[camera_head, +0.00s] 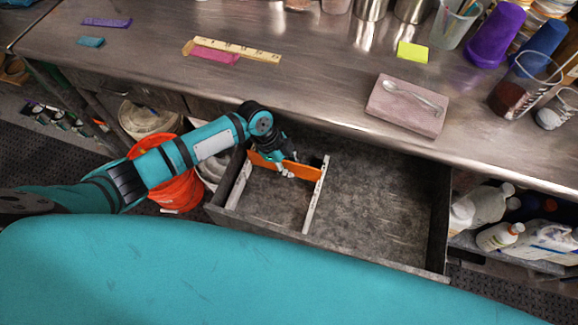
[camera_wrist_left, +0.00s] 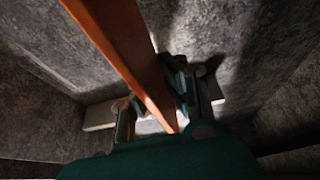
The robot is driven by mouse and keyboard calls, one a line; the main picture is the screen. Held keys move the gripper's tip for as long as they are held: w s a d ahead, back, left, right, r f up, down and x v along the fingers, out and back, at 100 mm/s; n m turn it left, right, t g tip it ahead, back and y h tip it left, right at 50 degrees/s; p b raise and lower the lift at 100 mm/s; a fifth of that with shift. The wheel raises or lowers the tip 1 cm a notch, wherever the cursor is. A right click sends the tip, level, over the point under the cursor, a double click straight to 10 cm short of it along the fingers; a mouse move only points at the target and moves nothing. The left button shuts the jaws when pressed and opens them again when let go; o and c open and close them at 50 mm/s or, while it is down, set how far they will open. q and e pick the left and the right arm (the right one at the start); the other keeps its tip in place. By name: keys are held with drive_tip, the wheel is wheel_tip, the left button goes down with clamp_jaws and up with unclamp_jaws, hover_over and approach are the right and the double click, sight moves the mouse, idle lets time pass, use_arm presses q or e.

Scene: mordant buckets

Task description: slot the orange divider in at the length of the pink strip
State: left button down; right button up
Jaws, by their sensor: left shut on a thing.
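The orange divider (camera_head: 304,171) is in the open drawer (camera_head: 384,195), spanning between two pale slotted rails, the left rail (camera_head: 239,185) and the right rail (camera_head: 315,198), near their far ends. My left gripper (camera_head: 285,169) is shut on the divider around its middle. In the left wrist view the divider (camera_wrist_left: 120,35) runs between the fingers (camera_wrist_left: 160,105). I cannot tell whether its ends sit in slots. The pink strip (camera_head: 215,57) lies on the counter beside a yellow ruler (camera_head: 250,52). My right gripper is out of view.
The steel counter (camera_head: 310,85) overhangs the drawer's far end. It holds a mauve slab (camera_head: 405,110) with a spoon, a yellow note (camera_head: 412,52), purple (camera_head: 107,22) and teal (camera_head: 90,42) strips, and cups. An orange bucket (camera_head: 175,190) stands left of the drawer, bottles (camera_head: 499,236) right.

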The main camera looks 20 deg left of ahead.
use_arm(q)
drive_tip(key=shift+f+b, duration=0.85)
drive_tip(key=shift+f, duration=0.4)
drive_tip(key=c, duration=1.4)
unclamp_jaws()
drive_tip(key=v, duration=1.2)
drive_tip(key=shift+s, duration=0.1)
